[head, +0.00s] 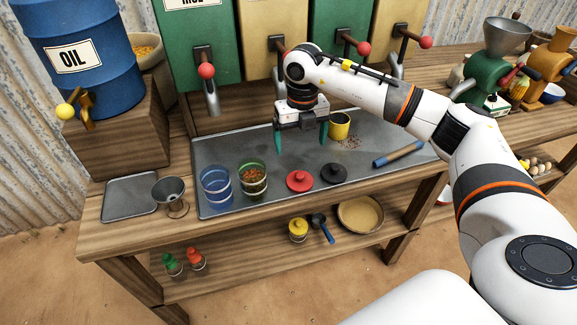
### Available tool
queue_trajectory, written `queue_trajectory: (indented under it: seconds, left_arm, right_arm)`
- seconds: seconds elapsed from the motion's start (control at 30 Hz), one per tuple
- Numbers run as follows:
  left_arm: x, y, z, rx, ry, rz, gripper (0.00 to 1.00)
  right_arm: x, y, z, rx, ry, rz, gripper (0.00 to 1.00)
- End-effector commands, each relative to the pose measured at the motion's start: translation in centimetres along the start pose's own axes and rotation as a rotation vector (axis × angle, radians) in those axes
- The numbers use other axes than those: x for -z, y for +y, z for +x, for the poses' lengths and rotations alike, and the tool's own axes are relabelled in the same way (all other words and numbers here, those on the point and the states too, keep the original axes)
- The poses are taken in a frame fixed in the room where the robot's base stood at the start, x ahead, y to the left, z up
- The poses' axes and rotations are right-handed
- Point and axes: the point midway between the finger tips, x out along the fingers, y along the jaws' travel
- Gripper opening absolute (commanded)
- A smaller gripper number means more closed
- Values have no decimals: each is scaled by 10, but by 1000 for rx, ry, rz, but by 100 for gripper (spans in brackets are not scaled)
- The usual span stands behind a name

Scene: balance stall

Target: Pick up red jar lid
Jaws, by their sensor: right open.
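The red jar lid (299,181), a flat disc with a round knob, lies on the grey metal tray (215,151) on the bench. My right gripper (301,143) is above and behind it, pointing down, with its two green fingers apart and nothing between them. The gripper is clear of the lid. A black jar lid (333,173) lies close to the right of the red one. My left gripper is not in view.
A jar with reddish-brown contents (252,180) and a blue glass (216,187) stand left of the lid. A yellow cup (339,125) stands just behind my right finger. A blue-and-wood roller (398,154) lies to the right. Dispenser taps (206,71) hang behind.

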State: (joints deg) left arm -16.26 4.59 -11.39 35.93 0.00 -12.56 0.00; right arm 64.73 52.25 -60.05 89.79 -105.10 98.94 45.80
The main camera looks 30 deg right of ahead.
Motion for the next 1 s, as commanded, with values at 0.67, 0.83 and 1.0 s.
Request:
queue_trajectory:
  seconds: [0.67, 0.83, 1.0]
  left_arm:
    - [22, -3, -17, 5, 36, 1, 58]
    - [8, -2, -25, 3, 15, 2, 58]
    - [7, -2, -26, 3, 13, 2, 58]
  right_arm:
    - [-2, 1, 75, -7, -1, 0, 93]
    - [-4, 0, 102, -6, -2, 1, 93]
    - [-4, 0, 118, -5, 0, 1, 93]
